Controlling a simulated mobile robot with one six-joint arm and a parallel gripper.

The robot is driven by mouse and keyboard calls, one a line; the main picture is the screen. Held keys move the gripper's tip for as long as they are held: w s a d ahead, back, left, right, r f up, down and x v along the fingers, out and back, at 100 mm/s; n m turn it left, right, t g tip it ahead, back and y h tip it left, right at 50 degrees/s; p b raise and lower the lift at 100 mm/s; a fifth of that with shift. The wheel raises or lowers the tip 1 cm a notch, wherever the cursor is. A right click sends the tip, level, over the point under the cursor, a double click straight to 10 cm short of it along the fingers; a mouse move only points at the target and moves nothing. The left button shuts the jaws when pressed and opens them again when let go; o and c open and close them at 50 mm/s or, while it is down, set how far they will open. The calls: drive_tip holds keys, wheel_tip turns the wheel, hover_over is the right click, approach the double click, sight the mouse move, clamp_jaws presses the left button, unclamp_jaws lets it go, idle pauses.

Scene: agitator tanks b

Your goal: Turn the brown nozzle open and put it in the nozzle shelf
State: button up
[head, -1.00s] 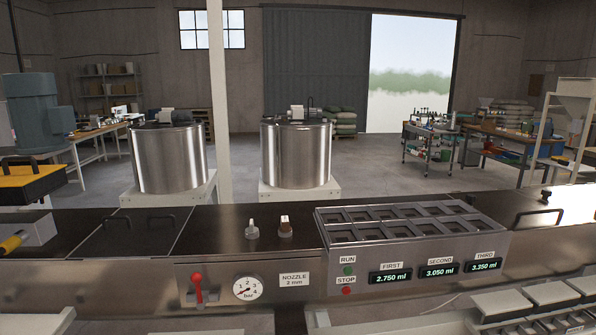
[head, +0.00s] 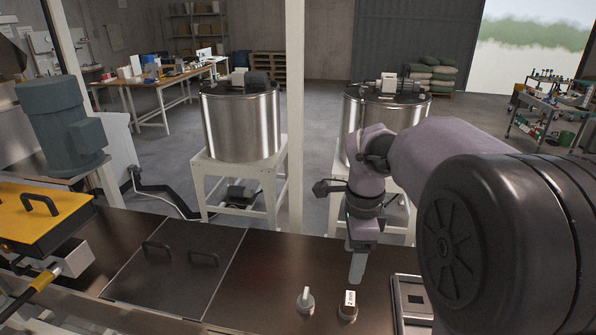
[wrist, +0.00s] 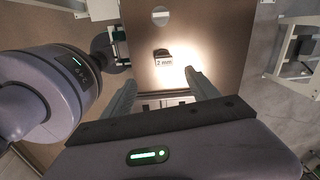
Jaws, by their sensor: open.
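The brown nozzle (head: 349,308) stands upright on the dark counter, with a white label on its face. In the wrist view the brown nozzle (wrist: 163,54) shows beyond the fingertips, roughly centred between them, with "2 mm" readable. My gripper (head: 357,268) points down at the counter, behind the nozzle in the head view and apart from it. In the wrist view my gripper (wrist: 162,83) is open with nothing between its fingers. A metal rack with dark square compartments (head: 398,284), possibly the nozzle shelf, is mostly hidden by my arm.
A grey-white knob (head: 306,299) stands just left of the brown nozzle. A flat hatch with two handles (head: 180,265) lies further left. A yellow-topped unit (head: 40,215) is at the left edge. Steel tanks (head: 241,122) stand behind the counter.

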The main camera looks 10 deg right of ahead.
sight(353, 298)
drive_tip(key=shift+m+g, duration=0.3)
drive_tip(key=shift+m, duration=0.6)
drive_tip(key=f+b, duration=0.1)
drive_tip(key=f, duration=0.5)
drive_tip(key=d+f+b, duration=0.1)
drive_tip(key=f, duration=0.5)
drive_tip(key=w+f+b, duration=0.1)
drive_tip(key=f, duration=0.5)
drive_tip(key=shift+w+d, duration=0.1)
drive_tip(key=shift+d, duration=0.15)
drive_tip(key=shift+r, duration=0.1)
clamp_jaws()
drive_tip(key=n, duration=0.4)
drive_tip(key=shift+d+r+n+p, duration=0.1)
drive_tip(key=shift+d+n+p, duration=0.15)
drive_tip(key=shift+n+p, duration=0.15)
drive_tip(key=shift+n, duration=0.7)
